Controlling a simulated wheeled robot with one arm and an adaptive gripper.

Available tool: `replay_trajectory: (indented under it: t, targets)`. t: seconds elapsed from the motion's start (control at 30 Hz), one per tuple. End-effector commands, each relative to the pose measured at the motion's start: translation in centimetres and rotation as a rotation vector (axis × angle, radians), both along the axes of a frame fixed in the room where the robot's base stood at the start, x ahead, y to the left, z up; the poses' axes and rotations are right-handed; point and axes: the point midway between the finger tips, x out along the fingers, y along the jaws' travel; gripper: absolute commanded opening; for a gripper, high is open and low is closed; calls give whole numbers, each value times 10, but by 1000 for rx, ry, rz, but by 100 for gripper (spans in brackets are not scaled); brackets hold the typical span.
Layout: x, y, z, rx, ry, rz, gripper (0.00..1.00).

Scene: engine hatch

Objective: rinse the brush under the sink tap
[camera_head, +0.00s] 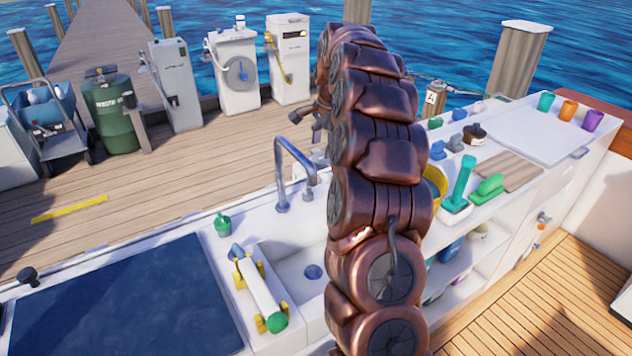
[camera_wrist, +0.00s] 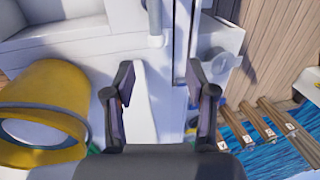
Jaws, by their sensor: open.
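The sink basin (camera_head: 290,262) is set in the white counter left of my arm, partly hidden by it. A grey gooseneck tap (camera_head: 281,160) stands at its back edge. Right of my arm, a green block-shaped item with a handle (camera_head: 489,188) lies on the counter, beside an upright green-handled item (camera_head: 461,184) on a white base. Either could be the brush; I cannot tell. My gripper (camera_head: 306,117) is small and partly hidden near the far end of my arm. In the wrist view my gripper (camera_wrist: 160,82) is open, with nothing held between its fingers.
A yellow bucket (camera_wrist: 45,100) is at left in the wrist view. A dark panel (camera_head: 125,305) lies farther left. A wooden board (camera_head: 507,171) and several cups are at right.

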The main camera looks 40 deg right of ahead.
Motion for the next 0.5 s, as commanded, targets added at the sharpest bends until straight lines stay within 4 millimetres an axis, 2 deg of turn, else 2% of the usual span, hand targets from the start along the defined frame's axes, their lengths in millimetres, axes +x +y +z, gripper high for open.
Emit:
replay_trajectory:
  t: [0.03, 0.23, 0.5]
  targets:
    - [0, 0, -12, 0, 0, -1, 56]
    - [-1, -2, -37, 1, 0, -3, 56]
    - [-1, -1, -50, 0, 1, -2, 56]
